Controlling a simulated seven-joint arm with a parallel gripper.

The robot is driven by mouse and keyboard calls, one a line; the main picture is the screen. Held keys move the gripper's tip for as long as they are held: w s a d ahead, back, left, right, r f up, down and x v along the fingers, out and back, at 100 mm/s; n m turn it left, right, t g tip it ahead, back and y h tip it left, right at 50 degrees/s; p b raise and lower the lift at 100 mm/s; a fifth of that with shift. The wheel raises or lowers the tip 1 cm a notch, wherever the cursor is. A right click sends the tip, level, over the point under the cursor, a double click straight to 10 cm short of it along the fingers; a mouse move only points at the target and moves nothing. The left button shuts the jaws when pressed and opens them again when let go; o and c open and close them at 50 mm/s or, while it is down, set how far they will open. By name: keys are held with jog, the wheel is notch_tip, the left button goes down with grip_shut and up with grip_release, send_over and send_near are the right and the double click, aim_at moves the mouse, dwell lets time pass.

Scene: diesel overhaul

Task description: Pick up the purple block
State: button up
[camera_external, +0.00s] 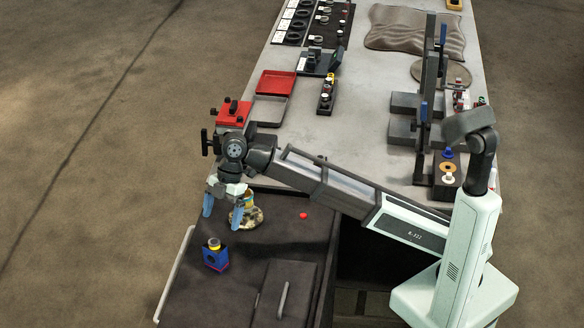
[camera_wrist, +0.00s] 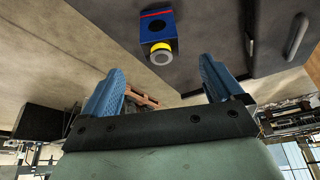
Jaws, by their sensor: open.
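A blue-purple block (camera_external: 215,260) with a red stripe and a dark round opening stands on the dark cart top, with a yellow-and-grey ring piece at its top. It also shows at the top of the wrist view (camera_wrist: 157,18), ahead of the fingers and slightly left of centre. My gripper (camera_external: 222,213) is open, its two blue fingers pointing down. It is empty and above the cart, up the picture from the block and apart from it. In the wrist view, the gripper (camera_wrist: 164,78) has clear space between its fingers.
A mottled rounded object (camera_external: 252,216) with a yellowish can sits close to my right finger. A small red disc (camera_external: 303,215) lies farther right. The cart has a raised handled panel (camera_external: 285,290) and a side rail (camera_external: 174,275). The grey workbench (camera_external: 350,130) holds trays and parts.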

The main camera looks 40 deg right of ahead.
jog(key=w+d+f+m, duration=0.1)
jog(key=w+d, duration=0.2)
jog(key=d, duration=0.2)
jog(key=w+d+f+m+t, duration=0.1)
jog(key=w+d, duration=0.3)
jog(key=d, duration=0.1)
jog(key=w+d+m, duration=0.1)
jog(key=w+d, duration=0.3)
jog(key=shift+d+f+m, duration=0.4)
jog(key=w+d+f+m+t, duration=0.1)
jog(key=w+d+m, duration=0.15)
jog(key=d, duration=0.35)
jog(key=w+d+f+m, duration=0.1)
jog(key=w+d, duration=0.2)
jog(key=d, duration=0.3)
jog(key=m+t, duration=0.3)
jog(key=m, duration=0.3)
send_near(323, 159)
jog(key=shift+h, duration=0.4)
jog(key=x, duration=0.9)
jog(key=shift+w+a+f, duration=0.15)
jog(key=shift+a+f, duration=0.05)
jog(key=shift+a, duration=0.05)
jog(key=shift+x, duration=2.7)
jog(key=shift+w+d, duration=0.1)
jog(key=shift+d, duration=0.05)
jog(key=shift+c, duration=0.2)
jog(key=c, duration=1.4)
